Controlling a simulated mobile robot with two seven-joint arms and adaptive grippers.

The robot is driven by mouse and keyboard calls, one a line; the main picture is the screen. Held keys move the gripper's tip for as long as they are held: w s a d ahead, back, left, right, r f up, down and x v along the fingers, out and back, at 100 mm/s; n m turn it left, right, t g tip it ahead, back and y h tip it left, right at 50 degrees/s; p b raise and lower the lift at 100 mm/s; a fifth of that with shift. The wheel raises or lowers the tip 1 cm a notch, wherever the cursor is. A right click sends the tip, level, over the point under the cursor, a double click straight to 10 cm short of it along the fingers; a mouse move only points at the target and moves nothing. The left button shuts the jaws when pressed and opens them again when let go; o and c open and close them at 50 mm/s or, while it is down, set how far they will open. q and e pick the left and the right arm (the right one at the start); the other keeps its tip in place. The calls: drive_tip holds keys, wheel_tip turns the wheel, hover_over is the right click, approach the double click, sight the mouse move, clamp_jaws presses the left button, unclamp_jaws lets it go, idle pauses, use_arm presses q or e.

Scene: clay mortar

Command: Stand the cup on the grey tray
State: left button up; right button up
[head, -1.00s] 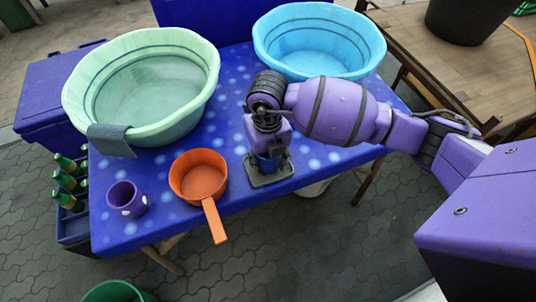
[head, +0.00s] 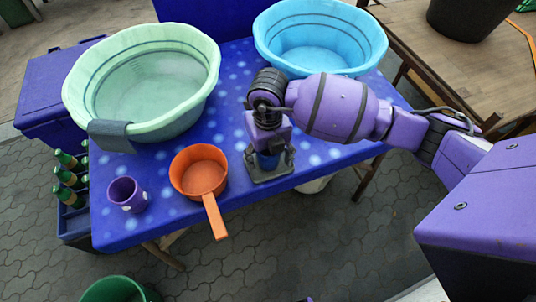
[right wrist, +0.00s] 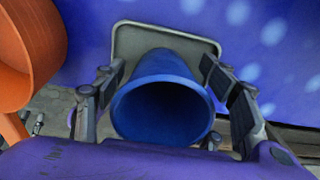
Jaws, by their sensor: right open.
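The blue cup (head: 267,162) stands upright on the grey tray (head: 272,178) near the table's front edge. In the right wrist view the cup (right wrist: 163,105) shows its open mouth, with the rim of the tray (right wrist: 128,40) behind it. My right gripper (head: 269,155) is open around the cup, pointing down. In the right wrist view its two fingers (right wrist: 165,85) are on either side of the cup, not closed on it. The gripper hides part of the cup in the head view. My left gripper is not in view.
An orange saucepan (head: 200,173) stands left of the tray, its handle over the front edge. A purple mug (head: 127,194) is farther left. A green basin (head: 140,80) and a blue basin (head: 320,38) stand behind. Spotted blue table is clear right of the tray.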

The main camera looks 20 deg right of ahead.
wheel_tip(320, 180, up, 12)
idle(0.4)
